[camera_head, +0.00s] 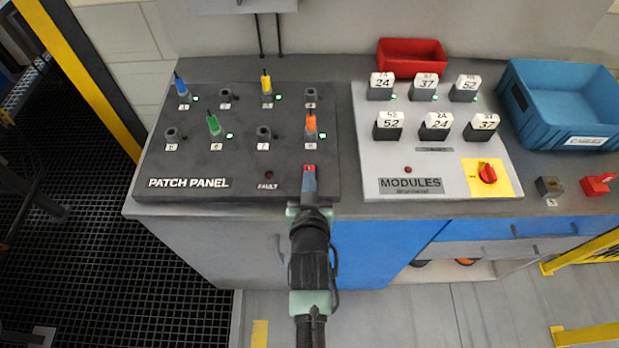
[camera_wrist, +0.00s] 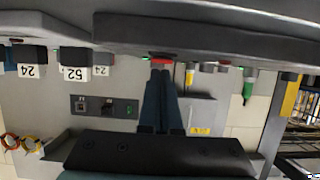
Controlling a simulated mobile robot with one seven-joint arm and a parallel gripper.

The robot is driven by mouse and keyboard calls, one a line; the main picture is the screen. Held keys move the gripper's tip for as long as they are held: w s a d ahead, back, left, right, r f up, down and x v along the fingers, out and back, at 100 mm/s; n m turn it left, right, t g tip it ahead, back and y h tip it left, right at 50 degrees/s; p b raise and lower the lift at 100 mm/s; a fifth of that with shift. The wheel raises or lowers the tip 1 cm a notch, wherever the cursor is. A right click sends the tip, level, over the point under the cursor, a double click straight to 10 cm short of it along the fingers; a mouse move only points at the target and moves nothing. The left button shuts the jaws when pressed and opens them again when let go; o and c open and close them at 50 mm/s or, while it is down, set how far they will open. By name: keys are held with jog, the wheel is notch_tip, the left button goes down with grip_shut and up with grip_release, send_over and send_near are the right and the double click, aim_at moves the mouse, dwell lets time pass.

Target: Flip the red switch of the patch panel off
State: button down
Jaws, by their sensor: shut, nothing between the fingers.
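The dark patch panel (camera_head: 235,150) lies on the left of the bench in the head view. Its red switch (camera_head: 309,167) is at the panel's front right, mostly hidden by my gripper (camera_head: 309,182). In the wrist view the red switch (camera_wrist: 162,62) shows as a thin red strip just beyond the fingertips of my gripper (camera_wrist: 161,73). My gripper is shut and empty, with its tips at or very close to the switch. I cannot tell whether they touch, nor which way the switch is set.
Blue, yellow, green and orange plugs (camera_head: 311,123) stand upright in the panel behind my gripper. A red bin (camera_head: 412,45) and a blue crate (camera_head: 512,95) stand behind.

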jog(key=shift+s+f+b, duration=0.15)
jog(key=shift+f+b, duration=0.45)
jog(key=shift+f, duration=0.1)
jog(key=shift+r, duration=0.25)
jog(key=shift+r+p, duration=0.75)
jog(key=shift+p, duration=0.1)
